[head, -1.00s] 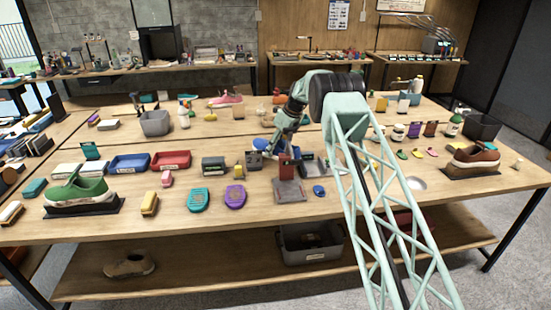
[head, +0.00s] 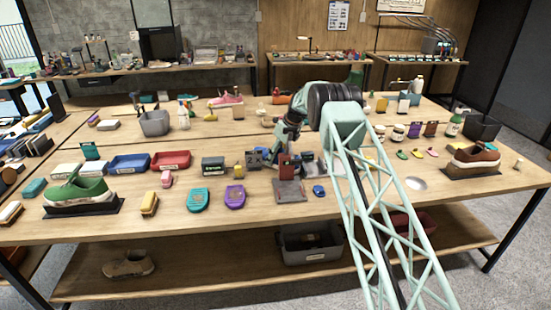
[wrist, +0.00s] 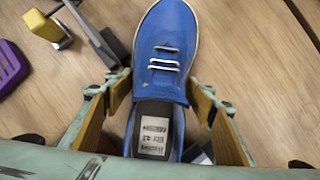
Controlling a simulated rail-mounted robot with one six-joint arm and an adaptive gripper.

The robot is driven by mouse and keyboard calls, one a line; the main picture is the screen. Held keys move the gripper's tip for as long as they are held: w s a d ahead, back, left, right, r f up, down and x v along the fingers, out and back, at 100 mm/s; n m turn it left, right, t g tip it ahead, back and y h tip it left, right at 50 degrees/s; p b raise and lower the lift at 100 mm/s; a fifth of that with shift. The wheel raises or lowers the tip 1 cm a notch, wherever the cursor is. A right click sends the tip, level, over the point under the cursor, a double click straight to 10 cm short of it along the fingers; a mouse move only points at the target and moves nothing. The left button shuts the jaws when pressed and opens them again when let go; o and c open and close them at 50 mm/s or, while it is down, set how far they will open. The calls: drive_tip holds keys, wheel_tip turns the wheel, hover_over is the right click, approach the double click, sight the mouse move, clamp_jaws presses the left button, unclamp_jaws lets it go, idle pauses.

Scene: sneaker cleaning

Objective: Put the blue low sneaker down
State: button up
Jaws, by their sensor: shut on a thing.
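The blue low sneaker (wrist: 172,40) fills the middle of the wrist view, toe toward the top, with white laces and a dark insole bearing a pale label. My gripper (wrist: 160,96) has one finger on each side of the shoe's middle and is shut on it. Wooden tabletop (wrist: 265,60) shows beneath and around the shoe. I cannot tell whether the sole touches the table. In the head view the shoe is hard to make out behind my arm and the items at the table's middle.
Near the shoe are a yellow block with grey parts (wrist: 45,27) and a purple item (wrist: 10,68). In the head view a green sneaker (head: 78,190) stands on a dark stand at left, a brown sneaker (head: 474,157) at right. Red (head: 171,160) and blue trays (head: 129,163) lie left of centre.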

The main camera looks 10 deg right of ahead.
drive_tip(key=o, duration=1)
drive_tip(key=shift+r, duration=0.1)
drive_tip(key=shift+p+v, duration=0.4)
drive_tip(key=shift+v, duration=5.55)
drive_tip(key=shift+c, duration=0.3)
